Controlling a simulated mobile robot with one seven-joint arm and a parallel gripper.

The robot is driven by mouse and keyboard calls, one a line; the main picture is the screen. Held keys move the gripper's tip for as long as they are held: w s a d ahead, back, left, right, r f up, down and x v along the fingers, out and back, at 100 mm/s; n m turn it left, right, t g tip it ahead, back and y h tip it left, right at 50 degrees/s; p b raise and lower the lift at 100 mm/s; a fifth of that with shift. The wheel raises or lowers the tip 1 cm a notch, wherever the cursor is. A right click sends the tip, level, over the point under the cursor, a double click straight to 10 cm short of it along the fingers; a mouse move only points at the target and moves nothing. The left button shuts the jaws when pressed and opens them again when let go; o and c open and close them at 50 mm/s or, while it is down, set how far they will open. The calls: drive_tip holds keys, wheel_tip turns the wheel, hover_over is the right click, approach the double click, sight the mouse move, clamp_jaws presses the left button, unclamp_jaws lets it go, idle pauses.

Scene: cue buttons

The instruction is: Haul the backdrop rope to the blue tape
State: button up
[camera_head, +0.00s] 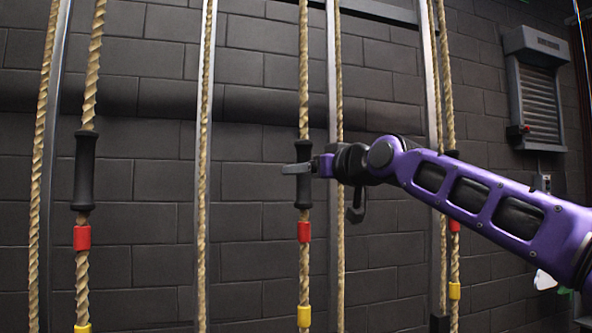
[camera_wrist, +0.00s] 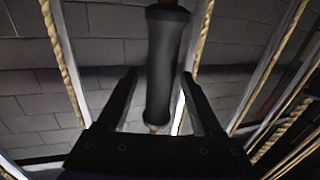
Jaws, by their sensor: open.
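Several tan ropes hang in front of the wall. The middle rope (camera_head: 304,80) has a black handle (camera_head: 304,150), with red tape (camera_head: 304,232) and yellow tape (camera_head: 304,316) below it. My gripper (camera_head: 298,169) is at the middle of this handle. In the wrist view the handle (camera_wrist: 165,60) stands between the two open fingers of my gripper (camera_wrist: 160,77), with a gap visible on each side. The left rope (camera_head: 91,80) has a like black handle (camera_head: 84,170), red tape (camera_head: 82,237) and yellow tape (camera_head: 82,328). No blue tape shows in either view.
Grey metal uprights (camera_head: 205,100) run between the ropes. Another rope (camera_head: 455,270) with red and yellow tape hangs at the right, partly behind my arm. A louvred grey box (camera_head: 540,95) is on the dark block wall (camera_head: 250,150).

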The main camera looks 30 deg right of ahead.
drive_tip(key=shift+w, duration=1.8)
clamp_jaws()
